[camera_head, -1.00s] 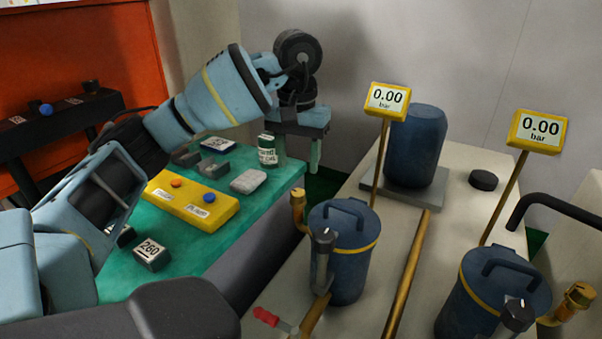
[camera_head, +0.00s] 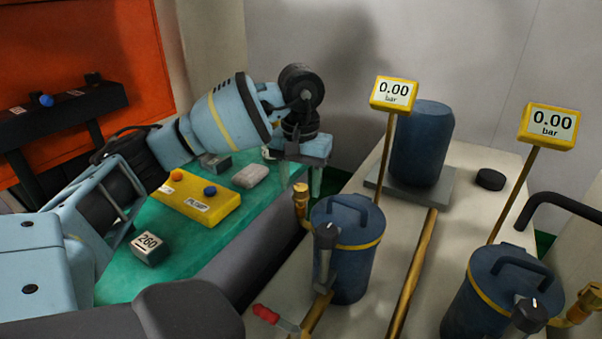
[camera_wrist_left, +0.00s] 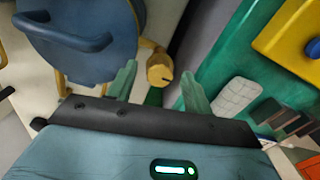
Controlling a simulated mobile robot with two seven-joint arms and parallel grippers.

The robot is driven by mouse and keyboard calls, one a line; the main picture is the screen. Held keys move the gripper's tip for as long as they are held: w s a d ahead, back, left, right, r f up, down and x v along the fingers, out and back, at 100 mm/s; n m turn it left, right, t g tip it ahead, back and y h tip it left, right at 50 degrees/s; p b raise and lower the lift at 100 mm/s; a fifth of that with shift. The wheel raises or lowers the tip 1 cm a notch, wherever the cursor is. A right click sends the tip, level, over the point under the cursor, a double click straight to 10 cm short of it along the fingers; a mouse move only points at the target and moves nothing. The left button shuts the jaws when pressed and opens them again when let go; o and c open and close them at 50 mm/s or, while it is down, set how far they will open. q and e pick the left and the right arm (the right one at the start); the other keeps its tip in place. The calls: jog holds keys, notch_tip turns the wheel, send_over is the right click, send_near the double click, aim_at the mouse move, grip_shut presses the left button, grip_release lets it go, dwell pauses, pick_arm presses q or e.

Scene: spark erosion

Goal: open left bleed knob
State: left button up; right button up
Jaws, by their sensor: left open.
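The left bleed knob is a small brass knob (camera_head: 300,192) on a bent brass stub at the left side of the left blue pot (camera_head: 342,268). In the left wrist view the brass knob (camera_wrist_left: 158,70) lies between and beyond the two green fingertips. My left gripper (camera_head: 300,178) is open and empty, pointing down just above the knob. Its fingers (camera_wrist_left: 159,84) appear on either side of the knob in the wrist view; I cannot tell whether they touch it. My right gripper is not in view.
A second blue pot (camera_head: 490,305) with its own brass knob (camera_head: 586,300) stands to the right. Yellow gauges (camera_head: 393,93) on posts read 0.00 bar. A red-handled valve (camera_head: 266,314) is in front. A green bench (camera_head: 125,280) with a yellow button box (camera_head: 200,200) is at left.

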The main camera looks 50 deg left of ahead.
pick_arm(q)
jog(key=shift+f, duration=0.1)
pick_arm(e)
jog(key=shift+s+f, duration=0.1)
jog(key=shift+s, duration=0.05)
pick_arm(q)
jog(key=shift+c, duration=0.8)
jog(key=c, duration=0.8)
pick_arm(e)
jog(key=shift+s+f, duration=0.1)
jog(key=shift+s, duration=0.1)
